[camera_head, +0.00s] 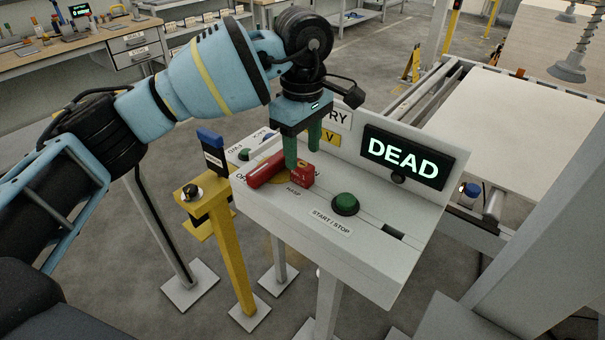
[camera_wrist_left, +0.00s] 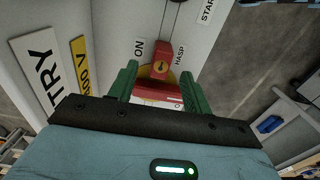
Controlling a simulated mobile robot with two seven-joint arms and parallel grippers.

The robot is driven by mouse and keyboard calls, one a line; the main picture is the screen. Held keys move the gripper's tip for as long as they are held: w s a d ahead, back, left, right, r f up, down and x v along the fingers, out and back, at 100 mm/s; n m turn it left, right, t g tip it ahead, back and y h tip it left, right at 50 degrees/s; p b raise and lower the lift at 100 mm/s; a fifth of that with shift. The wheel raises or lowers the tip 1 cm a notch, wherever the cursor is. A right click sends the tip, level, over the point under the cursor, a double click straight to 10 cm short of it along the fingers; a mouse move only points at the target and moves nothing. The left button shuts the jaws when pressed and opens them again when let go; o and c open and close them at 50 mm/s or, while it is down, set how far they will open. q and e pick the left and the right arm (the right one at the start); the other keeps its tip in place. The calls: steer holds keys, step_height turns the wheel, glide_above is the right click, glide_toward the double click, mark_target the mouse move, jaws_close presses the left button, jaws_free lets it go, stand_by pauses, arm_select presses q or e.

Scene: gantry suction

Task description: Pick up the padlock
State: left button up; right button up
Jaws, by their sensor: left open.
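A small red block, which looks like the padlock (camera_head: 302,176), sits on the sloped white console beside the HASP label. Contact cannot be told. My right gripper is out of view.
The console (camera_head: 375,245) carries a green button (camera_head: 345,204) and an upright panel with a DEAD display (camera_head: 403,163). A yellow post (camera_head: 232,255) with a blue-and-black item (camera_head: 212,152) stands left. A roller conveyor (camera_head: 437,85) is behind right.

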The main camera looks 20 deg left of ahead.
mark_target(302, 164)
arm_select(q)
steer(key=shift+f, duration=0.15)
step_height(302, 164, down, 4)
steer(key=shift+f+p, duration=0.1)
steer(key=shift+p, duration=0.3)
steer(key=shift+f, duration=0.3)
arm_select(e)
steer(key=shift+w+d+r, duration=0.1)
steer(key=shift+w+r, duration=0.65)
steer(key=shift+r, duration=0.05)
arm_select(q)
jaws_close()
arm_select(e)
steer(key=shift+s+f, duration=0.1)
arm_select(q)
steer(key=shift+r, duration=0.15)
